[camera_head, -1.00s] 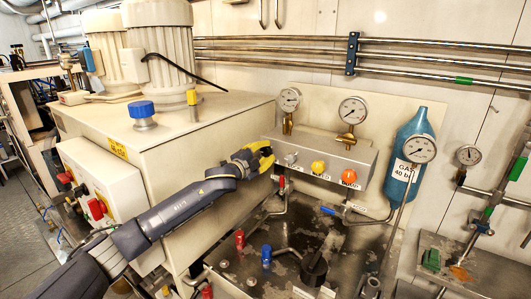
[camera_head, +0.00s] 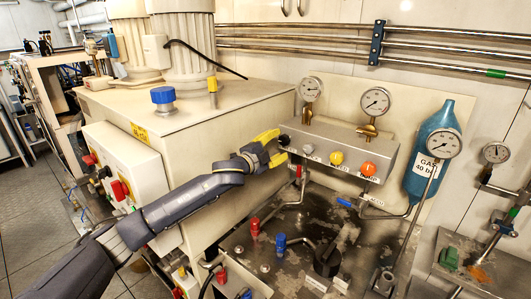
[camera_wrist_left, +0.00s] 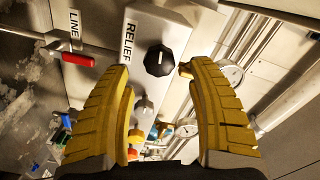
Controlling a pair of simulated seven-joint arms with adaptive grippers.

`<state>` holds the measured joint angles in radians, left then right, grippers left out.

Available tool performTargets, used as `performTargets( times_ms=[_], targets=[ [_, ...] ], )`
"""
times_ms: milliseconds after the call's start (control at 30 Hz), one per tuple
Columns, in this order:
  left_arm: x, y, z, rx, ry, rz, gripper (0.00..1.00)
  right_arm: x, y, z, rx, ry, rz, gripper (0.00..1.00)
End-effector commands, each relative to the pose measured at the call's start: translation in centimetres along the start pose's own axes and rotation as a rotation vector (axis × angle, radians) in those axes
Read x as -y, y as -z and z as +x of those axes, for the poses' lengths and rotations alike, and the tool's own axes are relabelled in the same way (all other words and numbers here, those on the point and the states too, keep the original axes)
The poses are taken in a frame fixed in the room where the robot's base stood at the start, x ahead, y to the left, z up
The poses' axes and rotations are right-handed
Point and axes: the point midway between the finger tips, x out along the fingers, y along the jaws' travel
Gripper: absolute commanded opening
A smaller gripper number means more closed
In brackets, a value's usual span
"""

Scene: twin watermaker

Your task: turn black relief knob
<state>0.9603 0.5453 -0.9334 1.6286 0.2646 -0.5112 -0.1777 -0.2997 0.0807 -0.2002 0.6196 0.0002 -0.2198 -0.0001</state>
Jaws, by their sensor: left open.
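The black relief knob (camera_wrist_left: 159,60) is a faceted black knob beside the RELIEF label in the left wrist view. In the head view the knob (camera_head: 284,140) shows small at the left end of the grey valve block (camera_head: 335,150). My left gripper (camera_head: 281,146) has yellow fingers and is open at that end of the block. In the left wrist view its fingertips (camera_wrist_left: 153,70) stand apart, with the knob between and just beyond them. I cannot tell whether either finger touches it. My right gripper is not in view.
White, yellow and orange-red knobs (camera_head: 337,158) line the block's front. Two gauges (camera_head: 375,101) stand on top. A blue gas bottle (camera_head: 432,150) is at right. The cream cabinet (camera_head: 185,125) lies behind my left arm. Red and blue valve handles (camera_head: 280,242) stand below.

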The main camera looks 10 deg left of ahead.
Motion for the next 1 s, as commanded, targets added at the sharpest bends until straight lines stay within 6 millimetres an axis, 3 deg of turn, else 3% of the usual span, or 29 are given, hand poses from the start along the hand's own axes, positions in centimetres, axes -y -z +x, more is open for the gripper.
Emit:
performTargets(
  times_ms=[200, 433, 633, 1000],
  targets=[
    [-0.1, 0.0, -3.8, -0.001, -0.001, 0.001, 0.59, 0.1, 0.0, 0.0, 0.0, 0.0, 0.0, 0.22],
    [0.0, 0.0, -6.5, -0.001, 0.0, 0.001, 0.59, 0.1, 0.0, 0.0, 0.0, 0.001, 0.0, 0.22],
    [0.0, 0.1, -7.6, -0.001, 0.0, 0.002, 0.59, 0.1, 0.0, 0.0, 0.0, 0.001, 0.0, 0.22],
    [0.0, 0.1, -7.7, -0.001, 0.0, 0.001, 0.59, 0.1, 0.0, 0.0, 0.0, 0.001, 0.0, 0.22]
  ],
)
